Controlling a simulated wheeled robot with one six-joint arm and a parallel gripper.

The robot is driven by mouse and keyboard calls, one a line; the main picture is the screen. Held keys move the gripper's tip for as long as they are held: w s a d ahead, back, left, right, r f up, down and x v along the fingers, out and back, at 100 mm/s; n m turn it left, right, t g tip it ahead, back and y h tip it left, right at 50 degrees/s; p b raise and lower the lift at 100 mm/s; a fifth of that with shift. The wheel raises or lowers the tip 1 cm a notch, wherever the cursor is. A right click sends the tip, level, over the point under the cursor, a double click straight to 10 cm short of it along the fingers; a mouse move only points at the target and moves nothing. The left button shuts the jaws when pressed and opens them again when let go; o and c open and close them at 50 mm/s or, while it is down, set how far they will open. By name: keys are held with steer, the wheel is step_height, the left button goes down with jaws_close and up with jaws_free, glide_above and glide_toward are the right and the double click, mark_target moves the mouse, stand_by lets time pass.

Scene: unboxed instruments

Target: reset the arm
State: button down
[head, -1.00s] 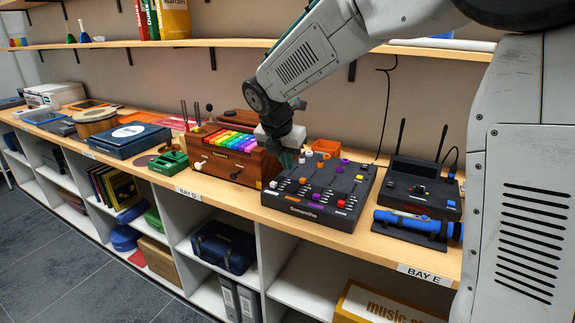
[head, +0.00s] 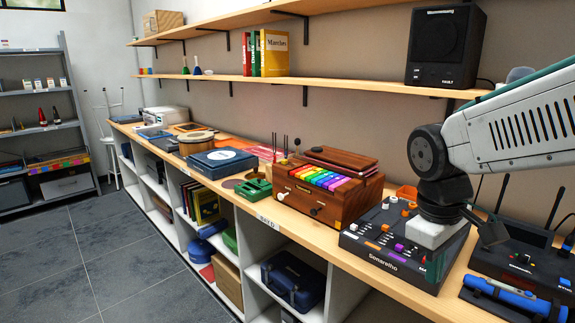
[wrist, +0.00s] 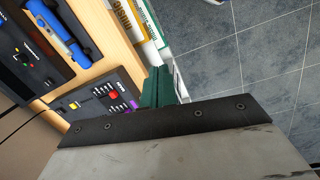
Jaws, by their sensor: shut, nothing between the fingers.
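My gripper (head: 490,232) is shut and empty in the head view, above the right side of the black mixer-like box (head: 392,250) with coloured knobs and sliders. In the wrist view its green fingers (wrist: 158,86) are together, with nothing between them. The same box (wrist: 105,98) shows there below the fingers, partly hidden by my wrist. My arm reaches in from the right edge of the head view, bent down at the wrist.
A wooden instrument with rainbow keys (head: 325,188) stands left of the box. A black device with antennas (head: 520,260) and a blue cylinder on a stand (head: 510,296) are at right. A shelf (head: 330,85) with a black speaker (head: 446,46) runs above. The floor (head: 120,250) is clear.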

steer(key=s+d+r+m+t+y, duration=0.1)
steer(key=s+m, duration=0.5)
steer(key=s, duration=0.7)
steer(key=shift+s+d+r, duration=0.2)
steer(key=shift+d+r, duration=0.1)
steer(key=shift+d, duration=0.1)
